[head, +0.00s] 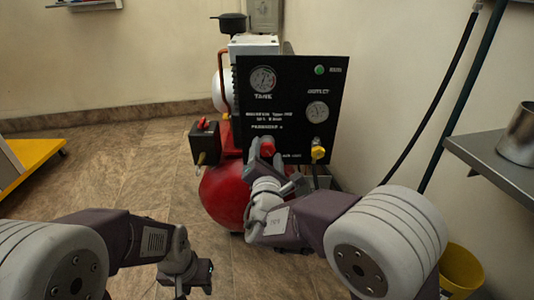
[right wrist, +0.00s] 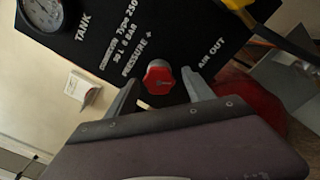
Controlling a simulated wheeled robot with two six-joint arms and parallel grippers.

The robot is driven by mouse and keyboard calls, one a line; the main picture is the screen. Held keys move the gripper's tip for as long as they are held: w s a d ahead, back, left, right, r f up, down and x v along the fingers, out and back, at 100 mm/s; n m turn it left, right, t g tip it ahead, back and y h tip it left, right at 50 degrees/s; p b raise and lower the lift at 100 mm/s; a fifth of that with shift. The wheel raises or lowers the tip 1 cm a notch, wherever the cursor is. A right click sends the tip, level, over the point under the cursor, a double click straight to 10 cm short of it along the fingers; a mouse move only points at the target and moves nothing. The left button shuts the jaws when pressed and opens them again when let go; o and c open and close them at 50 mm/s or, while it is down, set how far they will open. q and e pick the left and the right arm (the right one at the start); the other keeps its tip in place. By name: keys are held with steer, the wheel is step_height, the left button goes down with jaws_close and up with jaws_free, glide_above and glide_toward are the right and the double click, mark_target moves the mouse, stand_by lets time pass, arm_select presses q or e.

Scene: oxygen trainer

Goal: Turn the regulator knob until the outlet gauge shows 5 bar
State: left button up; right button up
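The black panel (head: 293,100) stands on a red compressor tank (head: 222,195). The red regulator knob (head: 266,146) is low on the panel; it also shows in the right wrist view (right wrist: 158,77). The outlet gauge (head: 317,111) is on the panel's right side, its reading too small to tell. My right gripper (right wrist: 160,95) is open, one finger on each side of the knob, with gaps between the fingers and the knob. My left gripper (head: 199,275) hangs low at the left, away from the panel; its fingers are too small to judge.
The tank gauge (head: 263,79) is at the panel's upper left. A yellow fitting (head: 318,152) sits right of the knob. A metal shelf (head: 495,160) with a pot (head: 519,135) is at the right.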

steer(key=shift+s+r, duration=0.1)
steer(key=s+p, duration=0.3)
steer(key=s, duration=0.6)
steer(key=shift+p, duration=0.3)
steer(key=shift+d, duration=0.1)
